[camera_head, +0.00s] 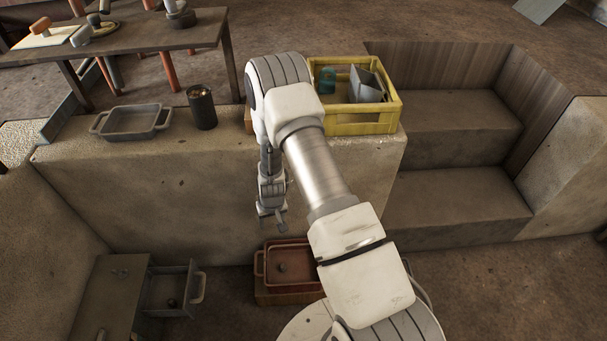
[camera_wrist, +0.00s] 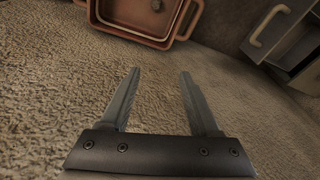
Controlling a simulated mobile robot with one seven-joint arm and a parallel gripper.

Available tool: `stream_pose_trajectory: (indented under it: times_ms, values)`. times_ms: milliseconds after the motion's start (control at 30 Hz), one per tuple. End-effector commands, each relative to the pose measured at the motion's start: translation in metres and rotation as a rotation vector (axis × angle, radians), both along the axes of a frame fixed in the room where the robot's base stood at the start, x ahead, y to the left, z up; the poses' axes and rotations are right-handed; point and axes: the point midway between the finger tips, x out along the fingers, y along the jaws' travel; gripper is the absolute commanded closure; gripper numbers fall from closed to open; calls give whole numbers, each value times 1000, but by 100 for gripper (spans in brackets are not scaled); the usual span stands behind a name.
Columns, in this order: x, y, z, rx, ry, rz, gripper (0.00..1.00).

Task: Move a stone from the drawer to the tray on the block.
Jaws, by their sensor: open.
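The open grey drawer (camera_head: 183,268) sticks out of a low cabinet at the lower left in the head view. A small dark stone (camera_head: 172,302) lies in it. The drawer's handle side also shows in the wrist view (camera_wrist: 266,28) at the upper right. The grey tray (camera_head: 131,134) sits empty on top of the concrete block (camera_head: 190,160). My gripper (camera_head: 272,222) hangs in front of the block, above the floor. Its two fingers in the wrist view (camera_wrist: 158,72) are apart, with nothing between them.
A reddish tray (camera_head: 262,262) with a round stone (camera_head: 282,267) stands low beside my base. A dark cup (camera_head: 202,108) stands beside the grey tray. A yellow crate (camera_head: 365,128) holding several things is on the block. Steps (camera_head: 455,200) are at the right.

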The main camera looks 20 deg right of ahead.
Motion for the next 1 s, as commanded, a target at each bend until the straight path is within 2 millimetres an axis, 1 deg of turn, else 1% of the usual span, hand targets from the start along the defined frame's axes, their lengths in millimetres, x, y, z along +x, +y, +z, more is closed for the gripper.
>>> stream_pose_trajectory:
  times_ms: [33, 67, 100, 167, 200, 267, 300, 433, 600, 667, 700, 800, 867, 1000]
  values:
    - [9, 1, 26, 2, -16, 4, 37]
    - [12, 1, 39, 5, -22, 5, 37]
    - [16, 1, 56, 7, -30, 8, 37]
    - [20, 2, 81, 10, -41, 11, 37]
    - [21, 2, 98, 12, -47, 13, 37]
    - [23, 3, 123, 15, -58, 18, 37]
    - [23, 3, 140, 15, -66, 21, 37]
    - [20, 4, 193, 18, -89, 29, 37]
    - [6, 4, 257, 19, -118, 38, 37]
    - [0, 4, 278, 18, -130, 42, 37]
    - [-6, 3, 292, 18, -136, 44, 37]
    - [-21, 3, 325, 16, -154, 48, 37]
    - [-31, 3, 344, 15, -165, 51, 37]
    - [-58, 1, 383, 9, -189, 55, 37]
